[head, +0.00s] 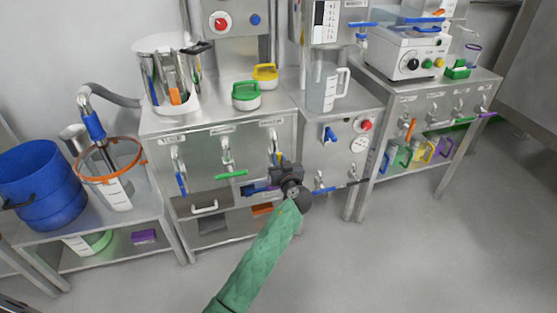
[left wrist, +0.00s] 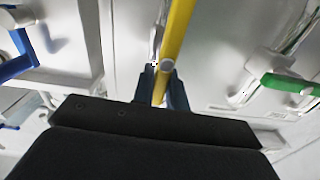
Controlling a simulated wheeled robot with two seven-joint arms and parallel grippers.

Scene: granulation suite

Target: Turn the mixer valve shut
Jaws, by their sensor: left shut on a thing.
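A panel (head: 200,150) under the middle bench carries a row of labelled valves; I cannot read the labels well enough to tell which is the mixer valve. My left gripper (head: 279,163) is at the panel's right-hand valve and is shut on its yellow lever (head: 280,158). In the left wrist view the yellow lever (left wrist: 178,30) runs down between the two dark fingers (left wrist: 163,85). The gripper hides part of the valve in the head view. A green lever (head: 231,174) lies about level, and a blue lever (head: 181,183) hangs down. My right gripper is out of view.
A blue lever (head: 324,190) sticks out right of my gripper. A red button (head: 366,125) is on the neighbouring panel. A clear jug (head: 326,85) and a green-lidded pot (head: 246,96) stand above. A blue bucket (head: 42,185) is at left. The floor (head: 400,250) in front is clear.

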